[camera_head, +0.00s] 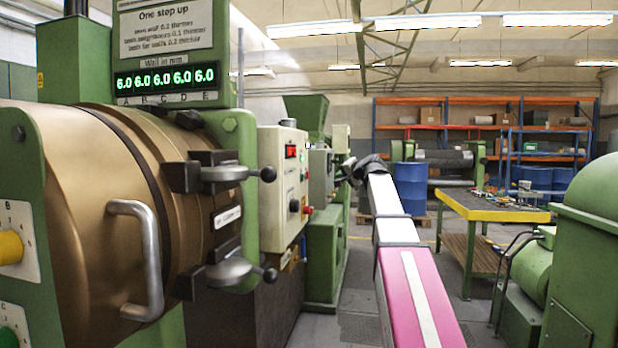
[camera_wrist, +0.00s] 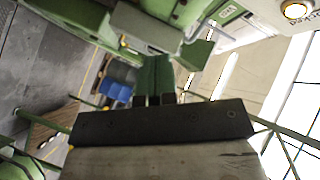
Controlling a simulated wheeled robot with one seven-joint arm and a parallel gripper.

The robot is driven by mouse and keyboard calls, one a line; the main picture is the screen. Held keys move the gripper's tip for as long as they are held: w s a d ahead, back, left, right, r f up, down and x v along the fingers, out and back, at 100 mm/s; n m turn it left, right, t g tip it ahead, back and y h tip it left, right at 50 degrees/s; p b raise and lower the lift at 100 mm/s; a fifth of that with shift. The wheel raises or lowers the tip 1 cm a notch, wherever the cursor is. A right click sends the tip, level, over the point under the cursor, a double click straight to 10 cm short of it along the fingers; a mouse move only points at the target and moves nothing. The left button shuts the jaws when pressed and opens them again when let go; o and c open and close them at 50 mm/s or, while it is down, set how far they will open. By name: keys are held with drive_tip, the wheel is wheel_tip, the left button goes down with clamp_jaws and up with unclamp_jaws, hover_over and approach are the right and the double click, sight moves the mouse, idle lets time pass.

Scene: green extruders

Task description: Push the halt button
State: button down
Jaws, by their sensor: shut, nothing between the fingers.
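A cream control box (camera_head: 283,188) on the green extruder shows left of centre in the head view.
A round yellowish lamp or button (camera_wrist: 297,10) is at the wrist view's top right. A large bronze barrel with a handle (camera_head: 150,255) fills the near left. A yellow-edged workbench (camera_head: 490,213) and green machine (camera_head: 575,265) stand right. Blue drums (camera_head: 410,188) stand behind.

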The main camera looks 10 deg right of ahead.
sight(308, 175)
drive_tip(key=shift+a, duration=0.1)
drive_tip(key=w+a, duration=0.2)
drive_tip(key=a, duration=0.6)
drive_tip(key=shift+w, duration=0.35)
drive_tip(key=shift+a, duration=0.25)
idle(1.8)
drive_tip(key=shift+w+a, duration=0.15)
drive_tip(key=shift+a, duration=0.15)
drive_tip(key=shift+w+a, duration=0.1)
drive_tip(key=shift+a, duration=0.2)
idle(0.8)
drive_tip(key=shift+d, duration=0.1)
drive_tip(key=shift+s+d, duration=0.25)
drive_tip(key=shift+d, duration=0.4)
